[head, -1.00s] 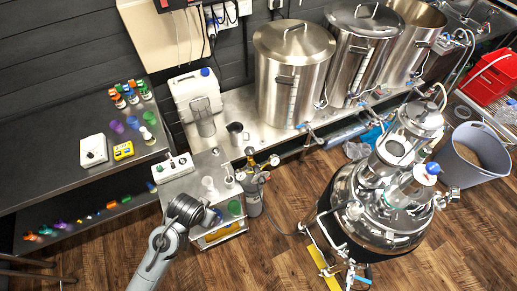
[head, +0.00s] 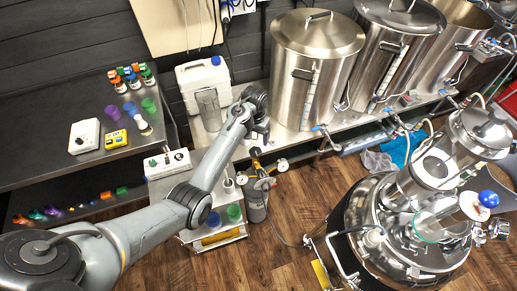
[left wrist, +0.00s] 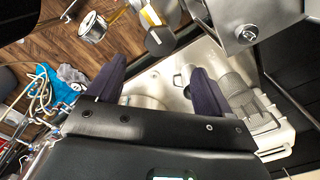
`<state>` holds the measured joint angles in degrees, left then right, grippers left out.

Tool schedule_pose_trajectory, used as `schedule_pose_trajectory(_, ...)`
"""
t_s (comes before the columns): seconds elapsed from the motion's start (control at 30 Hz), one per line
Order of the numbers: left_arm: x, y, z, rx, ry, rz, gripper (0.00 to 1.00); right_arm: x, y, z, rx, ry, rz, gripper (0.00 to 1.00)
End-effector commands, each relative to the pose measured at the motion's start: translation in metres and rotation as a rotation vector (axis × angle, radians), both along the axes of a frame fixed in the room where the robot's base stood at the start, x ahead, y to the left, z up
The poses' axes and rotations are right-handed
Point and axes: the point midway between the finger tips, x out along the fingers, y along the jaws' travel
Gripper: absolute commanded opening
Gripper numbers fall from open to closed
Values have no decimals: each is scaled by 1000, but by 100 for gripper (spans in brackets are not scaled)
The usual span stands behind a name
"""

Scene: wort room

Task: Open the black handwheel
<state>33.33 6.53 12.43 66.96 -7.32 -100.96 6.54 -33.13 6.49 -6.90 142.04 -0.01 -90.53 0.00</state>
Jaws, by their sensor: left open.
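The gas cylinder (head: 256,205) stands on the floor beside the bench, with a brass regulator (head: 256,166) and two round gauges on top. A gauge (left wrist: 93,27) and brass parts show beyond the fingers, at the top of that view. My right gripper is not in view.
A steel vessel (head: 405,235) stands at the lower right. Floor (head: 320,190) is open right of the cylinder.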

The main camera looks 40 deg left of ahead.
Motion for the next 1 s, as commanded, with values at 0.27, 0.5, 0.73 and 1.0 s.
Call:
schedule_pose_trajectory(0.27, -1, 0, -45, 1, 2, 0, 81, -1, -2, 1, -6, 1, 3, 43)
schedule_pose_trajectory(0.5, -1, 0, -78, 2, 0, 0, 81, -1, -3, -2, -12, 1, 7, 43)
schedule_pose_trajectory(0.73, -1, 0, -92, 2, 0, 0, 81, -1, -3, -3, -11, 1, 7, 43)
schedule_pose_trajectory(1.0, -1, 0, -93, 2, -1, 0, 81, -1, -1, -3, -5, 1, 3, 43)
